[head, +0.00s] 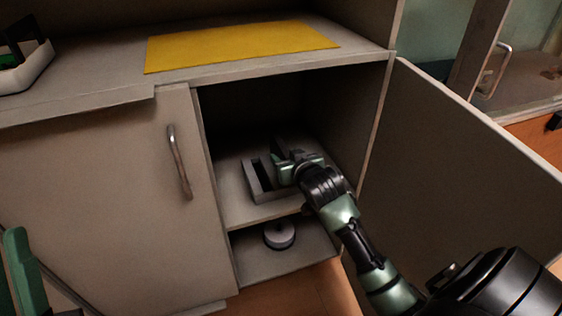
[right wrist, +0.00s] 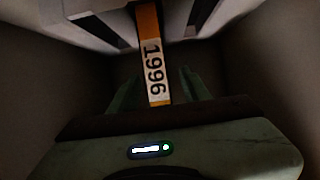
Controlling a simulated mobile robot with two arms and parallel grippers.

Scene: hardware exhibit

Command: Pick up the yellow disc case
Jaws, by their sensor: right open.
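The yellow disc case (right wrist: 149,22) shows in the right wrist view as a narrow orange-yellow spine with a white label reading 1996. It stands in a grey slotted holder (head: 272,196) on the cabinet's upper inside shelf. My right gripper (right wrist: 155,88) is open, with one green finger on each side of the lower end of the spine; I cannot tell whether they touch it. In the head view my right gripper (head: 284,157) is at the holder and the case cannot be made out.
The right cabinet door (head: 455,150) stands open beside my right arm; the left door (head: 110,200) is shut. A yellow mat (head: 240,44) lies on the countertop. The cabinet's side walls are close around the gripper.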

